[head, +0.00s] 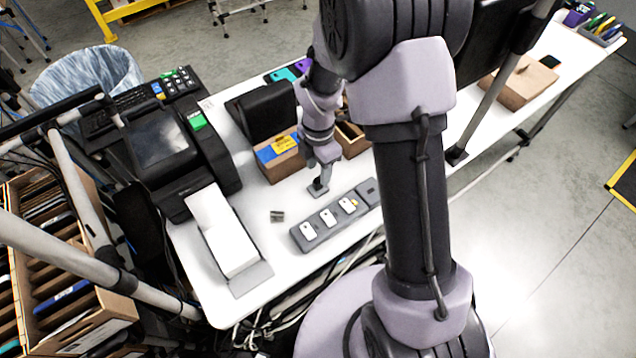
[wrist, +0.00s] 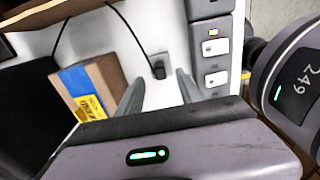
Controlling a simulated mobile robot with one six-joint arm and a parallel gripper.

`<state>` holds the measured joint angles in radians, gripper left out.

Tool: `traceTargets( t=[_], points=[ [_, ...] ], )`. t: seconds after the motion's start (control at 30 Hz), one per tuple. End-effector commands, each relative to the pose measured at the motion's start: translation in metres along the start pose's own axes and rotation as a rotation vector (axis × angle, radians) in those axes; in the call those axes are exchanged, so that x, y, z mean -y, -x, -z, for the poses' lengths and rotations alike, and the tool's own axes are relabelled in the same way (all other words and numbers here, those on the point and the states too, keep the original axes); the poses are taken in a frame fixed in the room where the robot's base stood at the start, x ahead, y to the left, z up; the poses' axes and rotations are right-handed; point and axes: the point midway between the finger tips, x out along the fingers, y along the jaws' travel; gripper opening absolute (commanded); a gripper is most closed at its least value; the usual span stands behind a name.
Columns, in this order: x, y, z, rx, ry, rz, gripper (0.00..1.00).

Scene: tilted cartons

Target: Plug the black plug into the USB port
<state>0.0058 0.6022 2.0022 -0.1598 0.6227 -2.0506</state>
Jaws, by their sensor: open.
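The black plug (wrist: 158,70) lies on the white table in the wrist view, with its thin dark cable running up and left. My gripper (wrist: 160,78) is open, its two fingers apart, with the plug ahead in line with the gap between them. In the head view my gripper (head: 319,187) is low over the table, between a carton and a grey strip; the plug cannot be told apart there. The grey strip (head: 298,236) carries several white plates. It also shows in the wrist view (wrist: 193,40), to the right of the fingers. I cannot tell which opening is the USB port.
A carton (head: 285,165) with a blue and yellow label stands beside my gripper; it fills the left of the wrist view (wrist: 108,72). A small grey piece (head: 277,215) lies left of the strip. A printer (head: 165,150) and a paper tray (head: 245,280) occupy the left end.

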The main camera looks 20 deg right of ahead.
Motion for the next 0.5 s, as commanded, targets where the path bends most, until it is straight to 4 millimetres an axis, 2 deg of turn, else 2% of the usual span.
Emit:
traceTargets(
  t=[0.17,0.4,0.5],
  points=[
    [0.0,-0.006,0.0,0.0,0.0,0.001,0.44],
    [0.001,-0.045,0.002,-0.001,-0.001,0.001,0.44],
    [0.0,-0.053,0.002,0.0,-0.001,0.0,0.44]
  ],
)
